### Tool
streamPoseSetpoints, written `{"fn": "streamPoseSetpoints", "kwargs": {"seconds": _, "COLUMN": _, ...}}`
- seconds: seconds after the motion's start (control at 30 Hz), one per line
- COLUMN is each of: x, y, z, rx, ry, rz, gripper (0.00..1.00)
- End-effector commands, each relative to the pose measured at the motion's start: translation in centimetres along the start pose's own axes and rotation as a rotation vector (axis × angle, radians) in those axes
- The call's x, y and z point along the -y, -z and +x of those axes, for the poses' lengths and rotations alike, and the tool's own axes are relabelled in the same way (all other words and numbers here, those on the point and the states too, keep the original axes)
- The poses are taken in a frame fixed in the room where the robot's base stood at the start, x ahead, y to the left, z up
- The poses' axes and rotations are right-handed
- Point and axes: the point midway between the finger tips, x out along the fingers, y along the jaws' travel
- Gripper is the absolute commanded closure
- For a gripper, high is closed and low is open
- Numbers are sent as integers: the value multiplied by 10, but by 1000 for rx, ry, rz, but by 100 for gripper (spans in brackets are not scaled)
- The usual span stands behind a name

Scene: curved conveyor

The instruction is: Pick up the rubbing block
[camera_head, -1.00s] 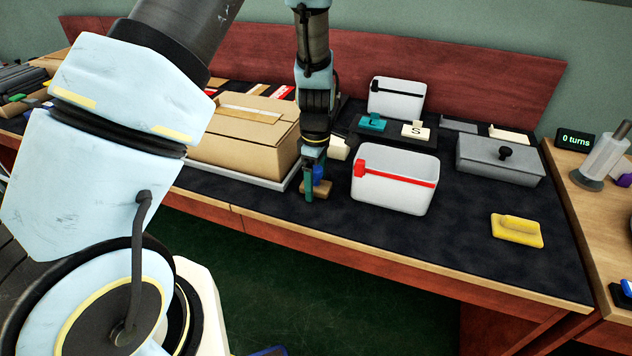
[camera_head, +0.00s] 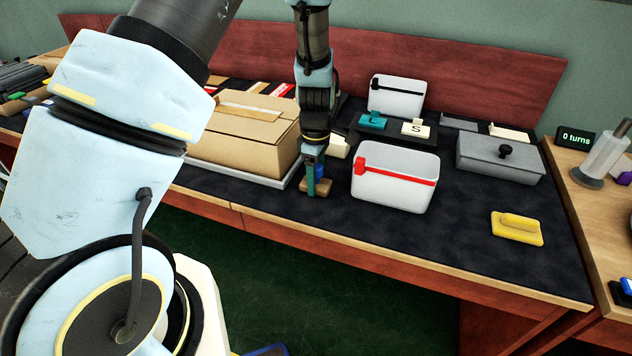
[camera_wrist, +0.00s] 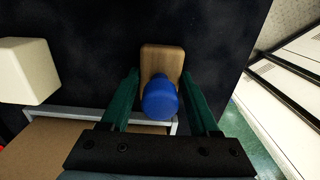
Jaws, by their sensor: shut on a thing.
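The rubbing block (camera_head: 320,188) is a small wooden block with a blue knob, on the dark mat left of the open white bin. In the wrist view its wooden base (camera_wrist: 161,60) and round blue knob (camera_wrist: 160,101) show between the green fingers. My gripper (camera_head: 314,176) points down over the block and is shut on it at the knob. It also shows in the wrist view (camera_wrist: 159,78). The block looks level and on or very near the mat; a gap beneath it cannot be made out.
The white bin with a red band (camera_head: 392,189) stands close on the right. A cardboard box (camera_head: 240,150) is close on the left. A yellow handled block (camera_head: 517,230) and a grey lidded box (camera_head: 497,165) lie farther right. The mat between bin and yellow block is clear.

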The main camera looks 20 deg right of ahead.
Motion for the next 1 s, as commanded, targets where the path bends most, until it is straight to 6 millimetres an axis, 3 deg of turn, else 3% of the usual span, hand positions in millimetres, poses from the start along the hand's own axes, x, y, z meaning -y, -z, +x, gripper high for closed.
{"fn": "streamPoseSetpoints", "kwargs": {"seconds": 0.1, "x": 0, "y": 0, "z": 0, "rx": 0, "ry": 0, "rz": 0, "gripper": 100}}
{"fn": "streamPoseSetpoints", "kwargs": {"seconds": 0.43, "x": -1, "y": 0, "z": -8, "rx": 0, "ry": -4, "rz": 0, "gripper": 100}}
{"fn": "streamPoseSetpoints", "kwargs": {"seconds": 0.8, "x": -1, "y": 0, "z": -75, "rx": 0, "ry": -6, "rz": 2, "gripper": 100}}
{"fn": "streamPoseSetpoints", "kwargs": {"seconds": 1.0, "x": -1, "y": 0, "z": -97, "rx": 0, "ry": -2, "rz": 1, "gripper": 100}}
